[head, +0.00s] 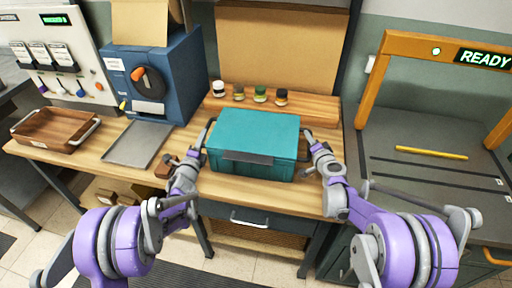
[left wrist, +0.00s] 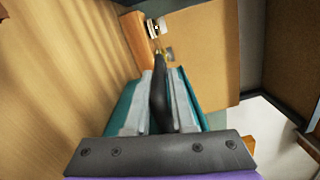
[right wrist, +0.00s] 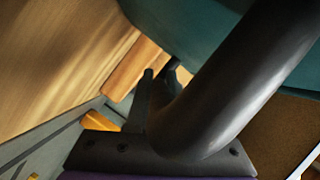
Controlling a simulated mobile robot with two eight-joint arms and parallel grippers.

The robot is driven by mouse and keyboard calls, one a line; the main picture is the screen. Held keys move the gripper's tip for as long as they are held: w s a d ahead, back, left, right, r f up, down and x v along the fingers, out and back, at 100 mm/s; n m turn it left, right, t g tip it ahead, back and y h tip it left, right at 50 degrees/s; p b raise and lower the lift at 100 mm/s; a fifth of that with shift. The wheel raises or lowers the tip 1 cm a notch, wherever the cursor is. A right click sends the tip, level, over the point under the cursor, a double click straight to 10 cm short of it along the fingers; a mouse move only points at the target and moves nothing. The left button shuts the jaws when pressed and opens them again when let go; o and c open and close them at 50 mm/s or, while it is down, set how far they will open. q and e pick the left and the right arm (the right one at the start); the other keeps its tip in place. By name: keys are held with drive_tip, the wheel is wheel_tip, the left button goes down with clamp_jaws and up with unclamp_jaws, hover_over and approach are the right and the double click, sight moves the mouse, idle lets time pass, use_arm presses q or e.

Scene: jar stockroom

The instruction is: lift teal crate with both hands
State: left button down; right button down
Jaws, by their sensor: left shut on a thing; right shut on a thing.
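The teal crate (head: 254,130) is in the middle of the wooden table, level, with a grey plate on its front. I cannot tell if its base touches the tabletop. My left gripper (head: 203,148) is shut on the dark handle at its left side; in the left wrist view the dark handle bar (left wrist: 159,95) lies between the fingers. My right gripper (head: 314,152) is shut at the right side; in the right wrist view a thick dark handle bar (right wrist: 240,80) crosses close by and hides much of the fingers. The teal wall (right wrist: 185,25) shows beyond it.
Several small jars (head: 260,94) stand on a wooden ledge behind the crate. A grey tray (head: 136,143) and a blue machine (head: 165,80) are to the left, with a brown tray (head: 54,130) farther left. An orange frame (head: 375,75) stands over the grey surface at right.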

drive_tip(key=shift+d+r, duration=0.1)
drive_tip(key=shift+r, duration=0.05)
